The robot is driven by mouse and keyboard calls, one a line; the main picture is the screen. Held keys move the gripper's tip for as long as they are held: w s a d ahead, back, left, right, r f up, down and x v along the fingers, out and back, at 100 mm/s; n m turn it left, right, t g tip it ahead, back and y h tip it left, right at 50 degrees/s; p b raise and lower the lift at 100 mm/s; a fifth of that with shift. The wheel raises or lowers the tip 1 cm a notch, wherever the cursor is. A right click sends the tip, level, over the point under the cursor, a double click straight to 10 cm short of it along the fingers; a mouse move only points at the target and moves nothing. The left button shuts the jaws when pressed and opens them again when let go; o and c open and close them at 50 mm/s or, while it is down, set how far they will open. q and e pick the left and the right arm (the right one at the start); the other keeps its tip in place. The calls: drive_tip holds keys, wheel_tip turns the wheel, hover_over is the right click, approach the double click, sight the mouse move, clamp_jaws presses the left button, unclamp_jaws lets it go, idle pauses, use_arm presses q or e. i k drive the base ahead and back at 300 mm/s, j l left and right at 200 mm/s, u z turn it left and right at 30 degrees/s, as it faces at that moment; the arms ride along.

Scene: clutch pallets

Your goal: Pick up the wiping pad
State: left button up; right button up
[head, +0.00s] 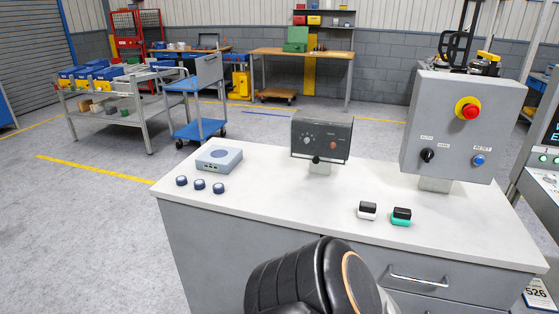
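Two small block-shaped pads with black tops stand side by side on the white worktop, right of centre. One has a white base (367,211), the other a green base (401,216). Either could be the wiping pad; I cannot tell which. Nothing touches them, and there is a small gap between them. A black, ribbed part of my own arm with an orange ring rises at the bottom centre, in front of the worktop's front edge. Neither of my grippers shows in the head view.
On the worktop (280,190) are a grey-blue box (219,159), three blue knobs (200,184), a dark control box (321,137) and a tall grey panel (460,125) with a red button. A drawer handle (418,278) sticks out in front. The worktop's middle is clear.

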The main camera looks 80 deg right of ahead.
sight(366, 211)
drive_tip(key=z, duration=3.25)
